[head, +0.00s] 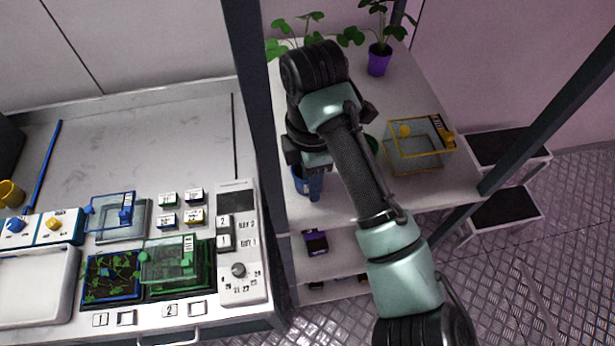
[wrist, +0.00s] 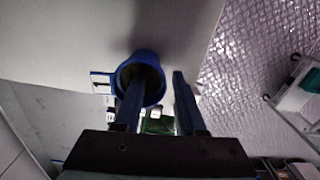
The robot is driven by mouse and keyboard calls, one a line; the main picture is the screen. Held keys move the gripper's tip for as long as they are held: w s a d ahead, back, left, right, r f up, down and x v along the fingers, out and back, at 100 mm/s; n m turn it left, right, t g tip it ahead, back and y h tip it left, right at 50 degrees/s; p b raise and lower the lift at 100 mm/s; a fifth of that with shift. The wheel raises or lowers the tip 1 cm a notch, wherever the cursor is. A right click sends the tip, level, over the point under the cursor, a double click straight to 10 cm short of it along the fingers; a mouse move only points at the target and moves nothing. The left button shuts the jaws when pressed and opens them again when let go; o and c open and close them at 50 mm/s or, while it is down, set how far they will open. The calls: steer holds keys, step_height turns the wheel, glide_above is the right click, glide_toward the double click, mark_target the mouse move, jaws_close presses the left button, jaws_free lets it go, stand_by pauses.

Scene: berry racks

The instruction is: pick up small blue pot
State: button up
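The small blue pot (head: 300,186) stands on the white rack's top shelf, near its left front edge, partly hidden by my gripper (head: 307,170). In the wrist view the blue pot (wrist: 146,62) shows its round rim and dark inside. My gripper (wrist: 158,82) is open there, its two fingers apart. The left finger overlaps the pot's mouth and the right finger is to the right of the pot, with a gap between. I cannot tell whether the left finger is inside the pot or only in front of it, or whether either finger touches it.
A purple pot with a plant (head: 379,60) stands at the back of the shelf. A clear yellow-rimmed box (head: 416,160) is to the right. Dark rack posts (head: 262,130) rise beside my arm. A bench with trays and a control panel (head: 240,270) is at the left.

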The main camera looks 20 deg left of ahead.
steer(key=shift+f, duration=0.1)
jaws_close()
stand_by(0.4)
